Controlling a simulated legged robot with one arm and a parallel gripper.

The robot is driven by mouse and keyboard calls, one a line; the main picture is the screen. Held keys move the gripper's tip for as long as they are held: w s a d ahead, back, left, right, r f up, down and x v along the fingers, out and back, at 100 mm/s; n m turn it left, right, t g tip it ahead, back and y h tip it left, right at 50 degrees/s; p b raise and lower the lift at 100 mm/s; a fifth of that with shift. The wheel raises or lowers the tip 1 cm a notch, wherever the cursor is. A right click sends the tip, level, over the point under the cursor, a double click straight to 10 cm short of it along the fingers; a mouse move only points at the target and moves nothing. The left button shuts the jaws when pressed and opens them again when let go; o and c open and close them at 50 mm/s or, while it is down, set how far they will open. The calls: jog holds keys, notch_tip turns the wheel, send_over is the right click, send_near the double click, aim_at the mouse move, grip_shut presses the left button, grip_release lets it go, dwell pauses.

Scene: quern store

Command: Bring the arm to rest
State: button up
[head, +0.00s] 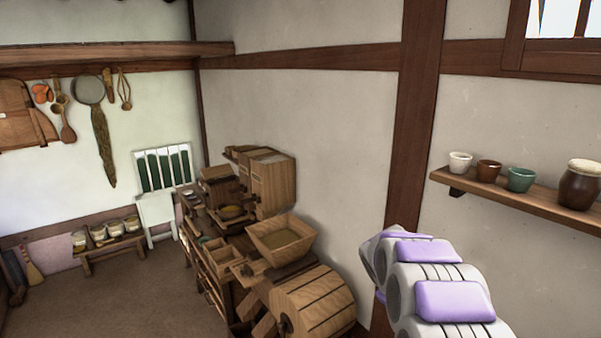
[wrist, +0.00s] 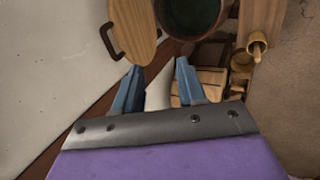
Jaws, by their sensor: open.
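My arm (head: 440,285) shows at the lower right of the head view, in grey and purple, in front of the wall and below the shelf. My gripper is hidden in the head view. In the wrist view my gripper (wrist: 157,85) is open, with its two blue fingers apart and nothing held between them. Beyond the fingertips are a wooden board with a dark handle (wrist: 133,22) and a round dark-green-lined vessel (wrist: 190,14). I cannot tell how far the fingers are from them.
A wall shelf (head: 530,197) at the right holds several cups and a lidded brown jar (head: 580,185). Wooden bins and a large wooden drum (head: 312,302) crowd the wall. A low bench (head: 112,247) with jars stands at the back left. The brown floor (head: 130,300) is clear.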

jog(key=s+a+f+m+g+y+b, duration=0.1)
jog(key=s+a+f+b, duration=0.3)
jog(key=s, duration=1.1)
jog(key=s+a+f+m+g+y+b, duration=0.2)
jog(key=s+a+b, duration=0.4)
jog(key=s, duration=1)
jog(key=s+a+f+m+g+y+b, duration=0.1)
jog(key=s+a+f+m+g+b, duration=0.1)
jog(key=s+a+f+b, duration=0.3)
jog(key=shift+s+f+m+y+b, duration=0.6)
jog(key=shift+s+b, duration=1.35)
jog(key=shift+s, duration=3.2)
jog(key=shift+f, duration=0.2)
jog(key=shift+d, duration=0.4)
jog(key=shift+a, duration=0.25)
jog(key=shift+d, duration=0.1)
